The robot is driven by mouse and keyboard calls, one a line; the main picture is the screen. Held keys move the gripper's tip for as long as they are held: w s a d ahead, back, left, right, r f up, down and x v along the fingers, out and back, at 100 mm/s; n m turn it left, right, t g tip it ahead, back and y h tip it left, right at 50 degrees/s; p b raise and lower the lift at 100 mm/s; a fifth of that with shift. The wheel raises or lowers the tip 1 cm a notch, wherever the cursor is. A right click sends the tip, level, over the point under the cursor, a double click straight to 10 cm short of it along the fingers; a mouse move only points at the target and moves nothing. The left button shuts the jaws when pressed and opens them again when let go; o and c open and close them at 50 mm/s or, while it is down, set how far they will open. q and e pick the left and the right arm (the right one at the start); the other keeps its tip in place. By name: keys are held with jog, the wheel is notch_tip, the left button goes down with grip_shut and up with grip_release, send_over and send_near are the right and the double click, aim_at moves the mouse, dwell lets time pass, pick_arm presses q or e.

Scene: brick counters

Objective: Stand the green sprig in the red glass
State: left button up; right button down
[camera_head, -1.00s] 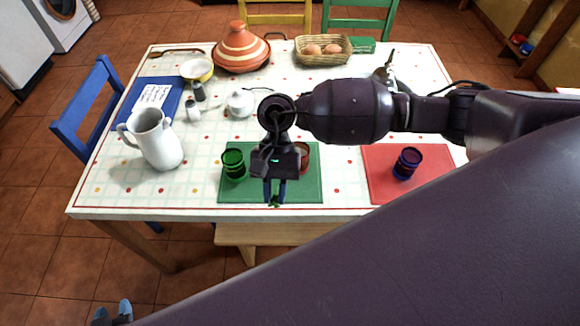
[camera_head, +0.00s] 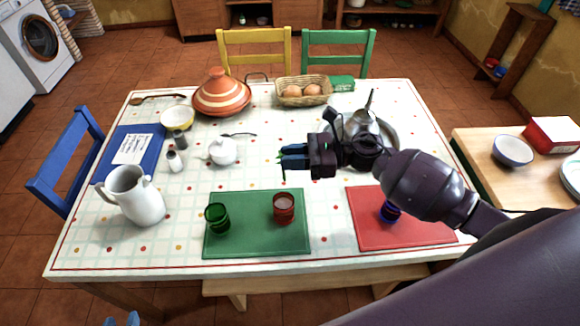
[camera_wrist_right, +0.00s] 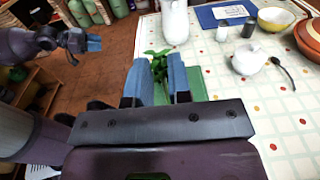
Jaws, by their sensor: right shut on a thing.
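The green sprig (camera_head: 283,168) is between the blue fingertips of my right gripper (camera_head: 284,157), which is shut on it. The gripper points left and appears above the table; in the right wrist view the sprig's leaves (camera_wrist_right: 158,60) show between the fingers. The red glass (camera_head: 284,212) stands upright on the green mat (camera_head: 255,240), lower in the head view than the sprig and apart from it. My left gripper (camera_wrist_right: 93,43) shows at the upper left of the right wrist view, away from the table things; I cannot tell its opening.
A green glass (camera_head: 217,218) stands left of the red one. A blue glass (camera_head: 390,211) is on the red mat (camera_head: 365,235), partly behind my right arm. A white jug (camera_head: 135,197), sugar bowl (camera_head: 222,151), tagine (camera_head: 220,97) and egg basket (camera_head: 304,91) stand around.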

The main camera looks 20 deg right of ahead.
jog(key=shift+y, duration=0.3)
jog(key=shift+f, duration=0.25)
notch_tip(320, 180, down, 11)
jog(key=b, duration=0.7)
jog(key=shift+r, duration=0.2)
dwell(0.6)
